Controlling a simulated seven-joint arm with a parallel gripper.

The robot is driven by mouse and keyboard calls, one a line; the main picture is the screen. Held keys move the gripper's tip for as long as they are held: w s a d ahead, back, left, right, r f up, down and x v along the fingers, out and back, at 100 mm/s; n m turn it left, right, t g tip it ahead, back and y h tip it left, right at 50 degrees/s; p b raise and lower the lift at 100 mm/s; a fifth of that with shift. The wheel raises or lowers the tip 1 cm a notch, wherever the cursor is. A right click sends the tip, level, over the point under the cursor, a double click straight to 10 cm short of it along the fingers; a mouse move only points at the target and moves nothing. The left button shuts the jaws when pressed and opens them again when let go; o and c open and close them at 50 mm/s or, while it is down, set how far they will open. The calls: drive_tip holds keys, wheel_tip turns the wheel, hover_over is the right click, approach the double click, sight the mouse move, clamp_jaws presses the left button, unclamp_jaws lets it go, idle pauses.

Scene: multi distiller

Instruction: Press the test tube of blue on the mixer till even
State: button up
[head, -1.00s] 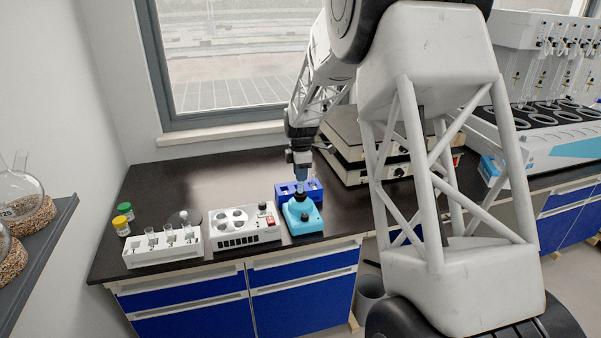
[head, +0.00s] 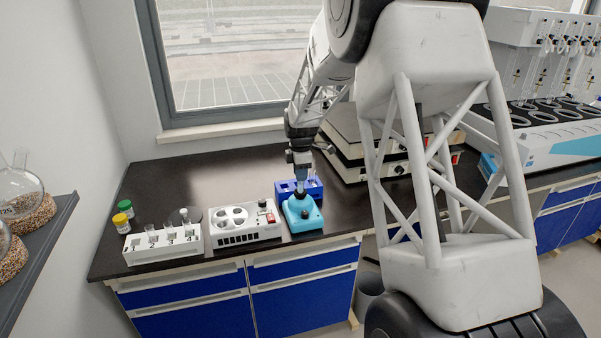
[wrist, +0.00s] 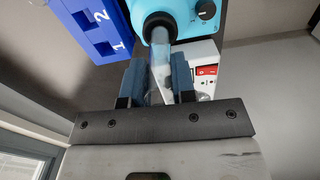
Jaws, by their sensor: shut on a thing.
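My gripper (wrist: 158,85) is shut on a clear test tube (wrist: 161,65) with bluish content, in the wrist view. The tube's far end meets the dark round cup of the light-blue mixer (wrist: 190,12); whether it presses firmly I cannot tell. In the head view the mixer (head: 304,222) sits near the table's front edge, and my gripper (head: 301,183) points down right above it. The tube is mostly hidden there.
A blue rack (head: 283,187) marked 1 and 2 in the wrist view stands just behind the mixer. A white device with round wells (head: 247,233) is to its left, then a white numbered tube rack (head: 140,257). Two jars (head: 121,224) stand at the left. Hotplates (head: 350,165) stand behind right.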

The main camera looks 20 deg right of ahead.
drive_tip(key=shift+f, duration=0.4)
idle(1.6)
drive_tip(key=shift+r, duration=0.1)
idle(2.8)
drive_tip(key=shift+r, duration=2.9)
drive_tip(key=shift+a, duration=0.1)
